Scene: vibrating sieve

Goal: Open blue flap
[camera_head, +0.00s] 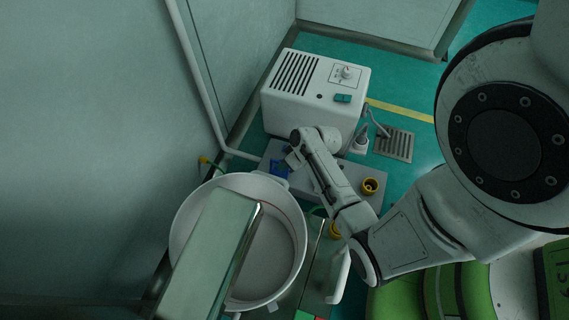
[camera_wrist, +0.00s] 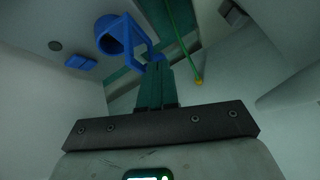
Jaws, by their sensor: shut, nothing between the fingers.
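A blue part (camera_head: 278,168), which I take as the blue flap, sits on the grey box beside the white machine, partly behind my gripper. In the wrist view it shows as a blue round cup-like piece (camera_wrist: 110,36) with an angular blue bracket (camera_wrist: 143,45) on its right. My gripper (camera_wrist: 157,65) is shut and empty, its dark green fingers side by side. The fingertips are at the lower end of the bracket; I cannot tell if they touch it. In the head view my gripper (camera_head: 292,160) is small and dark above the grey box.
A smaller blue piece (camera_wrist: 80,62) lies left of the cup. A green cord with a yellow end (camera_wrist: 198,80) hangs at right. A large round white pan (camera_head: 290,275) stands in front. The white machine (camera_head: 312,100) is behind; a yellow-rimmed port (camera_head: 370,186) is at right.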

